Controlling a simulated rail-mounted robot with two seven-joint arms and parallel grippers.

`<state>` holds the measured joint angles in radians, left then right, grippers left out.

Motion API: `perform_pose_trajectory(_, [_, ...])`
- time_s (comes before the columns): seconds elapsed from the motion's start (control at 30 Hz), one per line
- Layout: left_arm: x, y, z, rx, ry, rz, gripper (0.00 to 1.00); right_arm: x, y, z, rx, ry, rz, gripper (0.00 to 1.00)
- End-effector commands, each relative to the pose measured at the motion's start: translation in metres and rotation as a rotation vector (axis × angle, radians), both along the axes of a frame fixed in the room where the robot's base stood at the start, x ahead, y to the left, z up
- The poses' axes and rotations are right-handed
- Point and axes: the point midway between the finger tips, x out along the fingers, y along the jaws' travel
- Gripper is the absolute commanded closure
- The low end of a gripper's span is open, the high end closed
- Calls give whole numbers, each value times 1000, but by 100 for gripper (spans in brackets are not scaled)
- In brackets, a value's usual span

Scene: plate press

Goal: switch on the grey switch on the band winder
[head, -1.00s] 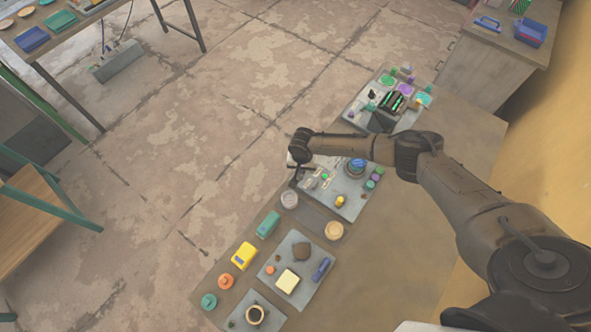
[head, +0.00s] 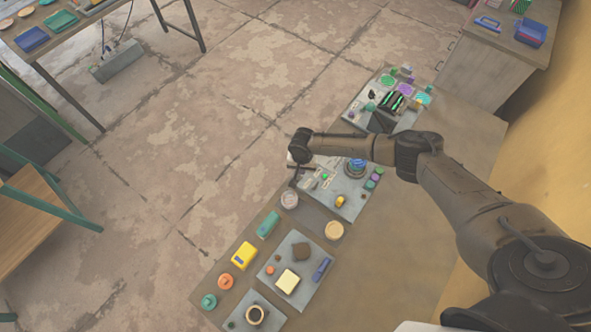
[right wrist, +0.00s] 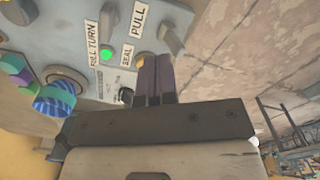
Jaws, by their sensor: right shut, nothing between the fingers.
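The band winder appears to be the grey panel (head: 350,203) with the blue striped drum (head: 355,167), under my right arm. In the right wrist view the panel (right wrist: 70,25) carries labels, a lit green lamp (right wrist: 107,54), the striped drum (right wrist: 55,98), and grey levers, one (right wrist: 107,18) above the lamp and one (right wrist: 171,42) near the "PULL" label. A small dark knob (right wrist: 126,95) stands beside my fingers. I cannot tell which part is the grey switch. My right gripper (right wrist: 154,62) is shut and empty, its tips near a yellow-orange part (right wrist: 142,61); contact is unclear. My left gripper is out of view.
Another panel with coloured discs (head: 385,98) lies beyond the arm. Nearer stand a yellow block (head: 244,256), a green block (head: 268,225), round discs and a mat (head: 308,258) with small items. The floor left of the bench is open.

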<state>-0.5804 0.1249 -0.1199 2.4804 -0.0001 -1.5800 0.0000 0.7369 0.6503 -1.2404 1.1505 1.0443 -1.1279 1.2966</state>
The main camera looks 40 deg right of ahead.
Motion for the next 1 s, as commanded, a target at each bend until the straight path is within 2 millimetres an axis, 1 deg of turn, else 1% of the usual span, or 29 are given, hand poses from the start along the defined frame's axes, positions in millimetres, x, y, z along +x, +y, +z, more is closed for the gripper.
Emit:
perform_pose_trajectory(0.57, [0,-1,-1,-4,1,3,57,0,0,-1,0,0,0,100])
perform_pose_trajectory(1.0, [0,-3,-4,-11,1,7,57,0,0,-7,0,0,0,100])
